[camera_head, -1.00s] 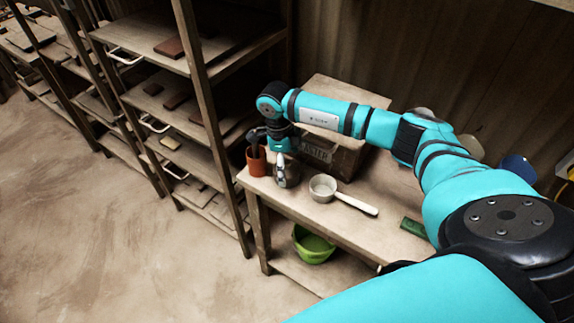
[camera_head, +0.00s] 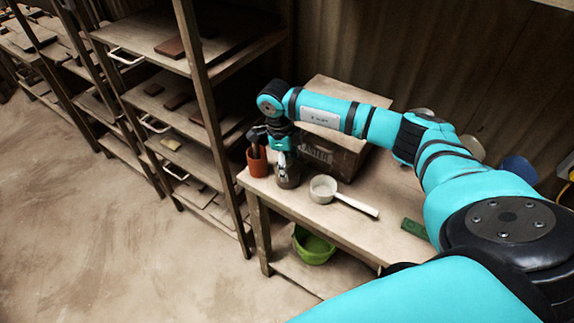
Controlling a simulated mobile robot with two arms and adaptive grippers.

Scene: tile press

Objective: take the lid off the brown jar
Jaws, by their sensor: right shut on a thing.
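The brown jar (camera_head: 288,182) stands upright at the left end of the wooden table, between the orange-red pot and the white scoop. My right gripper (camera_head: 285,161) points down over it, with its fingers at the top of the jar. It is shut on the lid, which is mostly hidden by the fingers. I cannot tell whether the lid still touches the jar's rim. My left gripper is not in view.
An orange-red pot (camera_head: 257,167) holding tools stands close on the jar's left. A white scoop (camera_head: 323,188) lies to its right and a wooden crate (camera_head: 335,163) stands behind. A green block (camera_head: 414,228) lies farther right.

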